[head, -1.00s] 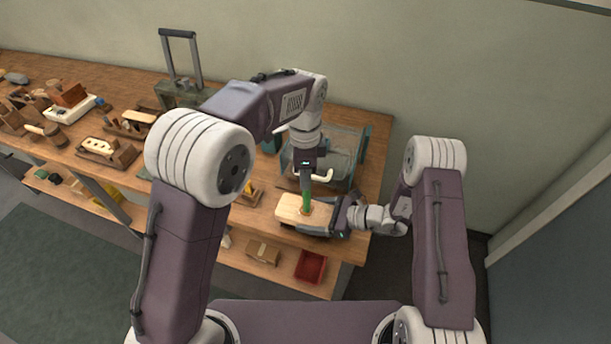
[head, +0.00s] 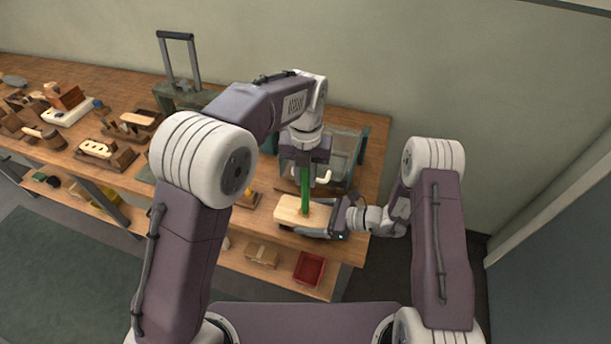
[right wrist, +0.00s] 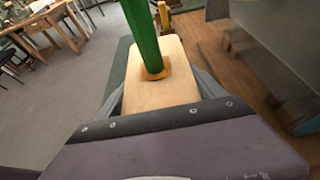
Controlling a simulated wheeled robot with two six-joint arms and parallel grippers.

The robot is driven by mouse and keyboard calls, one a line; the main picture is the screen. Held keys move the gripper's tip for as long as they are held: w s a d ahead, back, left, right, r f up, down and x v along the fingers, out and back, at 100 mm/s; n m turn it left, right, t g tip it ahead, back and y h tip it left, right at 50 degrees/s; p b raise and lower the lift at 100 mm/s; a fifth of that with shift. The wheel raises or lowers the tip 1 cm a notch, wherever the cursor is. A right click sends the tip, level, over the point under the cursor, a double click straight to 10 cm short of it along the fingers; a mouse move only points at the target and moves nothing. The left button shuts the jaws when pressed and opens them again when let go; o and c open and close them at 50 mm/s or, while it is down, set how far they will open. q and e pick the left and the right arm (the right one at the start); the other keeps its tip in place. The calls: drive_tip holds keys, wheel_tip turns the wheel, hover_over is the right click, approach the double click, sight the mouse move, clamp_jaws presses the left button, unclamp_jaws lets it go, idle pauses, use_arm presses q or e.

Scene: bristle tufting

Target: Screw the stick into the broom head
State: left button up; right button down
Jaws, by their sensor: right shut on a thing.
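The broom head, a pale wooden block (head: 288,210), lies level just above or on the workbench's front edge; I cannot tell which. My right gripper (head: 335,219) is shut on its right end. A green stick (head: 305,195) stands upright from the top of the block. In the right wrist view the stick (right wrist: 143,35) meets a round orange-brown collar or hole in the wooden block (right wrist: 160,95). My left gripper (head: 305,172) is directly above the block, around or in front of the stick's upper part. Its fingers are too small to read as open or shut.
The wooden workbench (head: 345,248) carries planes and blocks at left, a grey-green case with a tall handle (head: 180,95), and a clear-sided box (head: 345,150) behind my grippers. A red tray (head: 309,268) and a cardboard box (head: 262,254) sit on the lower shelf.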

use_arm(q)
drive_tip(key=o, duration=0.3)
drive_tip(key=shift+r, duration=2.3)
drive_tip(key=shift+o, duration=0.5)
